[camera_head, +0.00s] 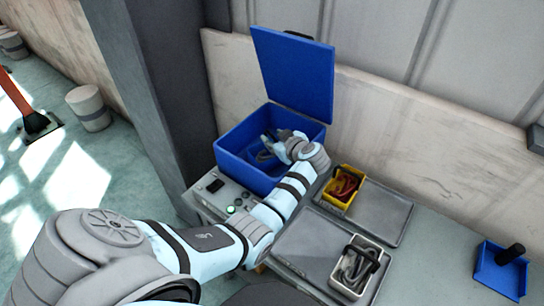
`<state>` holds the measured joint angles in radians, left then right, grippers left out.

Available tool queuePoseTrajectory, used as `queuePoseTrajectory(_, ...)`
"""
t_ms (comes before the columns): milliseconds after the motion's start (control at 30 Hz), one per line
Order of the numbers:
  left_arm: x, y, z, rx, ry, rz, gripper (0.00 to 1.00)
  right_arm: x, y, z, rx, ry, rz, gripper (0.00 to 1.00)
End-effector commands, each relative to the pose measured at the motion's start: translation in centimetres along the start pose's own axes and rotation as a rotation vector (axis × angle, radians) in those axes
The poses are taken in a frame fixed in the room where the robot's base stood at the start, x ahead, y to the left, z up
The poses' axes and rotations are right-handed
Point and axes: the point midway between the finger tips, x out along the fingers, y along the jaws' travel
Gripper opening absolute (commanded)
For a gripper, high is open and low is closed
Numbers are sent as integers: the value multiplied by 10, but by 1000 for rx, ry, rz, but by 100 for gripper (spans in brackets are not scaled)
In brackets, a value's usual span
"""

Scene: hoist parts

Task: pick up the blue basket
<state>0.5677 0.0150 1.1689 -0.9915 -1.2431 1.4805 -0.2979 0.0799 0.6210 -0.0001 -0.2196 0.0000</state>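A blue box (243,170) with its lid (293,75) standing open is on the bench against the wall, and grey parts show inside it. A smaller, shallow blue container (497,277) with a black cylinder is at the far right. I cannot tell from the picture which of the two is the basket. My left arm reaches from the lower left to the blue box. My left gripper (268,147) is at the opening of the box, over its inside. Its fingers are small and blend with the grey parts, so their opening is unclear. My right gripper is out of view.
A yellow bin (343,187) with red parts sits on a grey tray (388,212). A light bin (358,267) with grey parts sits on another grey tray (312,240). A control box (217,190) is left of my forearm. The bench is clear between the trays and the small blue container.

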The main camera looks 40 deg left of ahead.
Motion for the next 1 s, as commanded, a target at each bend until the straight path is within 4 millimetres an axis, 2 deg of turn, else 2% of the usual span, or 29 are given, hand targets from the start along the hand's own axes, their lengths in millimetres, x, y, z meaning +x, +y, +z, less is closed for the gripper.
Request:
queuePoseTrajectory(67,8,-2,2,-1,0,0,34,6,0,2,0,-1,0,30)
queuePoseTrajectory(267,10,-6,-2,-4,1,-6,34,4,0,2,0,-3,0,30)
queuePoseTrajectory(400,11,-7,-3,-5,2,-8,12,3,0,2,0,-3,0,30)
queuePoseTrajectory(500,11,-7,-3,-5,2,-8,0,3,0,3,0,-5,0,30)
queuePoseTrajectory(1000,9,-4,-3,-4,2,-3,0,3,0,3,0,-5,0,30)
